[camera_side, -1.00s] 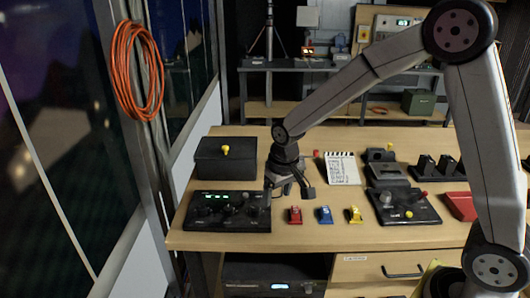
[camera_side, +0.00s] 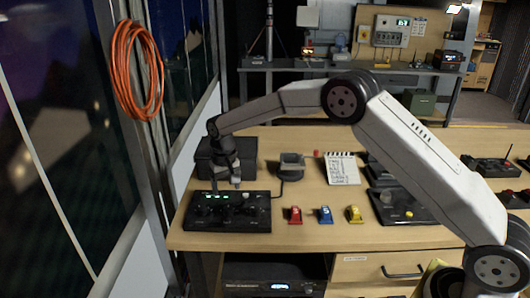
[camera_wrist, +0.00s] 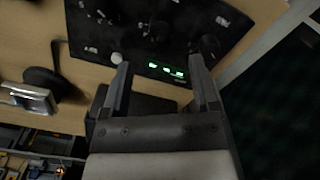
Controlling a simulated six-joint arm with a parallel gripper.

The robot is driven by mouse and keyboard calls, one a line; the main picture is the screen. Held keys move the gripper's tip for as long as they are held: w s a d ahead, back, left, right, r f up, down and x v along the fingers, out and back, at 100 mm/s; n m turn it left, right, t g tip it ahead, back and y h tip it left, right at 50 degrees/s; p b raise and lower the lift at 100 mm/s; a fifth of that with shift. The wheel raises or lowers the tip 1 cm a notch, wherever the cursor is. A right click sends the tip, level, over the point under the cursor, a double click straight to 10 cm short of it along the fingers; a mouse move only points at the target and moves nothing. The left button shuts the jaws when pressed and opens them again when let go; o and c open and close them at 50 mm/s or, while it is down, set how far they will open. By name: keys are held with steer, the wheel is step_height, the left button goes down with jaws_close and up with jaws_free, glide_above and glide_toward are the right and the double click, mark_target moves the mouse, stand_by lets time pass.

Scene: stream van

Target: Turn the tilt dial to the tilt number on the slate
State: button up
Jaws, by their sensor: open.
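The black control panel (camera_side: 258,213) lies at the left end of the bench, with green lit digits and a row of dark dials. It also shows in the wrist view (camera_wrist: 100,38), where a dark dial (camera_wrist: 207,43) sits beside the digits (camera_wrist: 166,69). I cannot tell which dial is the tilt dial. My gripper (camera_side: 222,187) is over the panel's back part, pointing down. In the wrist view my gripper (camera_wrist: 160,62) is open and empty, its fingers apart.
A black box (camera_side: 208,155) stands behind the panel, close to my wrist. A dark grey holder (camera_side: 291,166) stands to the right. Red (camera_side: 294,215), blue (camera_side: 325,214) and yellow (camera_side: 355,213) switches line the bench front. Clear wood lies between the holder and switches.

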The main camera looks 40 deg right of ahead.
mark_target(228, 208)
steer(key=shift+f, duration=3.9)
jaws_close()
